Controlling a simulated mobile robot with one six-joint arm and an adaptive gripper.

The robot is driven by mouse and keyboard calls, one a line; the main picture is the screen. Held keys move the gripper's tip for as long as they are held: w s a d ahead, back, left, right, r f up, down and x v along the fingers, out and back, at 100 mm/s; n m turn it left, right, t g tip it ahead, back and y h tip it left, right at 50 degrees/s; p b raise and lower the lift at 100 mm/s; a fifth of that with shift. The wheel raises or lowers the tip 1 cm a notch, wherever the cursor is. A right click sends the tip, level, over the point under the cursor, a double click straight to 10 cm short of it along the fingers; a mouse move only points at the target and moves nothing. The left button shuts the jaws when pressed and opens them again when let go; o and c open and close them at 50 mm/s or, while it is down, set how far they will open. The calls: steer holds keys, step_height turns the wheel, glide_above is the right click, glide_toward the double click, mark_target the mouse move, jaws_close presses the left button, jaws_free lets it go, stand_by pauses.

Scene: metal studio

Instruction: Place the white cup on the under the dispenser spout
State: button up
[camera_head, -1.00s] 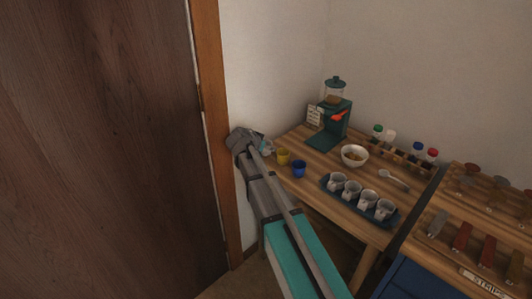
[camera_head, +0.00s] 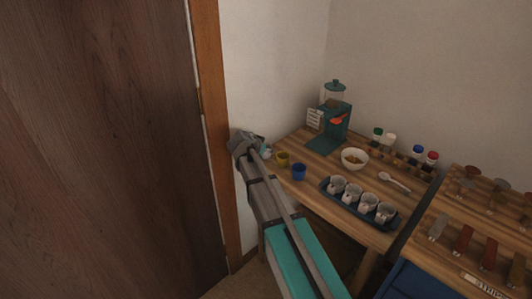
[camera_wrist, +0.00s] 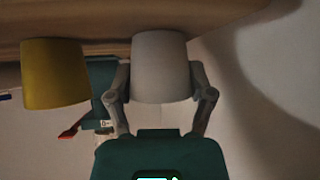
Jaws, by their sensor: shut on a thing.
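The white cup (camera_wrist: 162,68) fills the middle of the wrist view, between the two fingers of my gripper (camera_wrist: 160,80), which is shut on it. The wrist picture looks upside down, with the wooden tabletop at its top. I cannot tell whether the cup touches the table. In the head view my gripper (camera_head: 255,146) is at the table's left end, beside the wall, and the cup is mostly hidden. The green dispenser (camera_head: 334,118) stands at the back of the table, with a clear hopper and an orange-red lever. Its dark base plate (camera_head: 322,145) looks empty.
A yellow cup (camera_head: 283,160) stands just right of my gripper, with a blue cup (camera_head: 299,172) beside it. A white bowl (camera_head: 355,159), a spoon (camera_head: 396,182) and a tray (camera_head: 335,198) of several pale cups lie farther right. Bottles stand along the back.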

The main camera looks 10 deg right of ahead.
steer(key=shift+c, duration=0.4)
steer(key=shift+r, duration=0.15)
step_height(320, 180, up, 3)
steer(key=p, duration=0.3)
steer(key=shift+f, duration=0.2)
steer(key=s+r+p, duration=1)
steer(key=s, duration=0.4)
steer(key=shift+r, duration=0.1)
step_height(320, 180, up, 6)
steer(key=p, duration=0.6)
steer(key=shift+s, duration=0.1)
stand_by(1.1)
